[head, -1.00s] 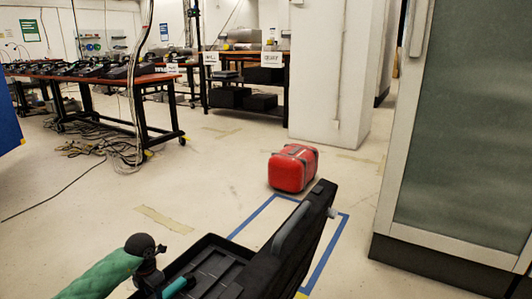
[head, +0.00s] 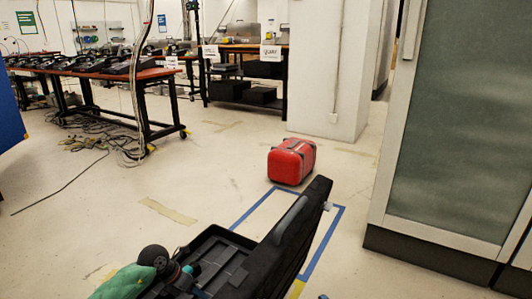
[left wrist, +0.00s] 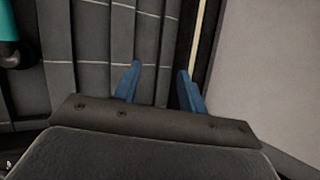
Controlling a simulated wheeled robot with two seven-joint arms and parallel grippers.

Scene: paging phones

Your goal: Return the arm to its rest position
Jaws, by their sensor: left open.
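My left gripper (left wrist: 158,87) shows in the left wrist view with two blue fingers standing apart. Nothing shows between the fingertips except a dark, ribbed surface behind them. An open black case (head: 222,262) with a raised lid lies at the bottom of the head view. A dark, ribbed surface (left wrist: 90,70) fills much of the wrist view, and a teal piece (left wrist: 8,42) sits at its upper left. A green shape with a black rounded end (head: 155,257) is at the lower left of the head view. The right gripper is not seen.
A red suitcase (head: 291,161) stands on the floor by a blue tape outline (head: 328,240). A glass-fronted cabinet (head: 450,130) is on the right. A table with several phones (head: 90,66) stands at the left, with loose cables (head: 90,133) below.

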